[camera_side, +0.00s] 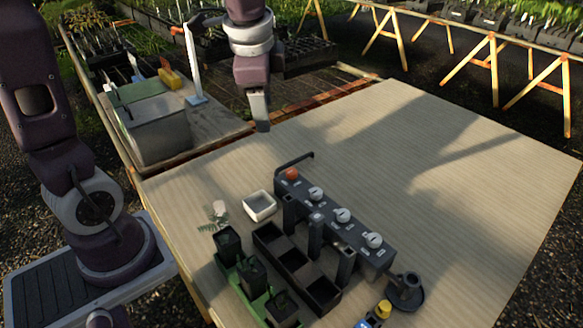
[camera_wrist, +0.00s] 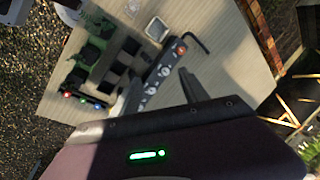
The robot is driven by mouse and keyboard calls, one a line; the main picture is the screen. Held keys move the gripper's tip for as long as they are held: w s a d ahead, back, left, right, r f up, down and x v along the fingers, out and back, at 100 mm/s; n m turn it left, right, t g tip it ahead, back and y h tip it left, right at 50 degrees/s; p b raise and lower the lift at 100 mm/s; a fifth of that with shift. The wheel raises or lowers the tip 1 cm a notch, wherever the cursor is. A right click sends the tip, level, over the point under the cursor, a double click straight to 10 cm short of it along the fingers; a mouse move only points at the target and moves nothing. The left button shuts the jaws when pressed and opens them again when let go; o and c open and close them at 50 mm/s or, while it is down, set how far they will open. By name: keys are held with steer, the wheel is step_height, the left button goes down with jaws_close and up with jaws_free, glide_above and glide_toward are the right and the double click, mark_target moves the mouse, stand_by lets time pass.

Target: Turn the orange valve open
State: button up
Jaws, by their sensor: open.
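The orange valve (camera_side: 291,174) is a small round knob at the far left end of a dark manifold block (camera_side: 330,215). Several white knobs sit in a row along the same block. In the wrist view the orange valve (camera_wrist: 181,49) is near the top centre, at the block's upper end. My gripper (camera_side: 262,126) is above and behind the manifold in the side view, well apart from the valve.
A bent black pipe (camera_side: 296,160) rises beside the orange valve. A white square dish (camera_side: 260,206), a black compartment tray (camera_side: 268,234) and a green tray of pots (camera_side: 228,272) stand in front. A black round stand (camera_side: 405,293) is at the block's right end. The right tabletop (camera_side: 470,170) is clear.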

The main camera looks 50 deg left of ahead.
steer(key=w+a+f+m+g, duration=0.1)
steer(key=w+a+f+m, duration=0.1)
steer(key=w+a+f, duration=0.3)
steer(key=m+g+h, duration=0.2)
steer(key=m, duration=0.4)
glide_above(291, 171)
step_height(291, 171, down, 17)
steer(key=shift+w+r, duration=0.1)
step_height(291, 171, down, 7)
steer(key=shift+f, duration=0.1)
jaws_close()
